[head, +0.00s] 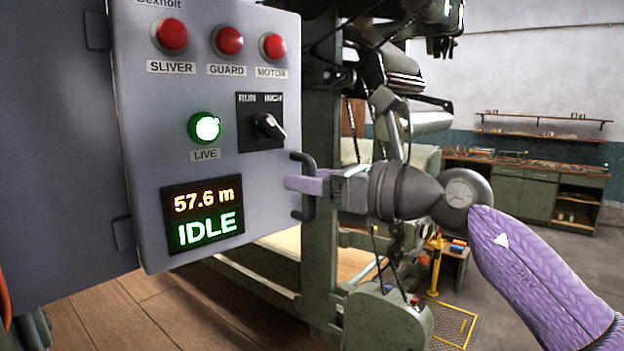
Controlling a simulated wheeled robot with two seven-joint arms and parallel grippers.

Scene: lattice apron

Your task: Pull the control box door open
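The control box door (140,130) is a grey panel at left centre with hinges on its left edge. It carries three red lamps, a lit green lamp, a black rotary switch and a display reading 57.6 m and IDLE. A dark C-shaped handle (309,205) stands at its right edge. My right gripper (298,184) reaches in from the right at the handle, with a pale purple finger crossing its bar. The other finger is hidden, so its grip cannot be told. My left gripper is not in view.
Dark green machine framing (319,240) stands close behind and right of the door. A workbench (525,185) and wall shelves (545,125) are far right. The wooden floor (150,315) below the door looks clear.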

